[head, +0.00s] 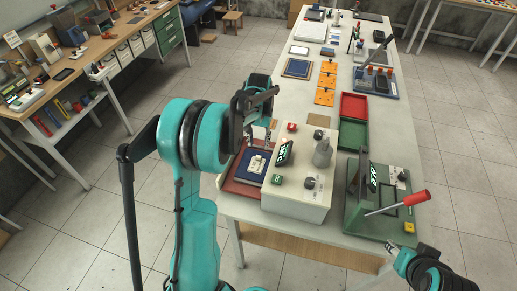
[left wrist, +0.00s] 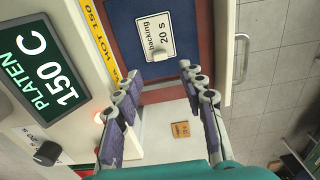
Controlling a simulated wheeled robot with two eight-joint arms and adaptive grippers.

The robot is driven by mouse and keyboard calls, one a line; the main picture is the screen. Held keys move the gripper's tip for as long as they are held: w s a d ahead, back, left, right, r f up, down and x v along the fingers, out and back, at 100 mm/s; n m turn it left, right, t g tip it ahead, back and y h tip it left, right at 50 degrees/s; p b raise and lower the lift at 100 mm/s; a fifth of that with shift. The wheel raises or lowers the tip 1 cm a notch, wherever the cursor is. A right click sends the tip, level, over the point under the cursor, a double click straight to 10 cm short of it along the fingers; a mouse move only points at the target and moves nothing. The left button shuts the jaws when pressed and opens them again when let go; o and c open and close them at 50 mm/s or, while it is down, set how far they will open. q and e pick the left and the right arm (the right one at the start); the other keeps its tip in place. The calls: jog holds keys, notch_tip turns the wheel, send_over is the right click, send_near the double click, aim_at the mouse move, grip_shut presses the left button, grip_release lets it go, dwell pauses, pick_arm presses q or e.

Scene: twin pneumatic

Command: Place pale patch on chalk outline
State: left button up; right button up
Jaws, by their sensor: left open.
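In the head view the patch (head: 256,163) is on the blue cloth at the table's near left, beside the heat press. I cannot make out a separate chalk outline. My left gripper (left wrist: 157,72) is open and empty, its two fingers apart at the patch's near edge. In the head view the left gripper (head: 268,133) is above the cloth. Part of my right arm shows at bottom right; its fingers are not clear.
The white press (head: 303,185) stands close right of the cloth; its display (left wrist: 46,69) reads "PLATEN 150 C". A green press (head: 350,215) with a red handle, red tray (head: 353,106) and green tray (head: 351,135) stand farther right.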

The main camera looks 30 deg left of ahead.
pick_arm(q)
jog(key=s+d+r+m+t, duration=0.1)
jog(key=s+d+r+t, duration=0.3)
jog(key=s+d+r, duration=0.7)
jog(key=s+d+f+m+t, duration=0.1)
jog(key=s+d+t, duration=0.2)
jog(key=s, duration=0.7)
jog(key=shift+d+m, duration=0.4)
jog(key=shift+d, duration=0.55)
jog(key=shift+s, duration=0.25)
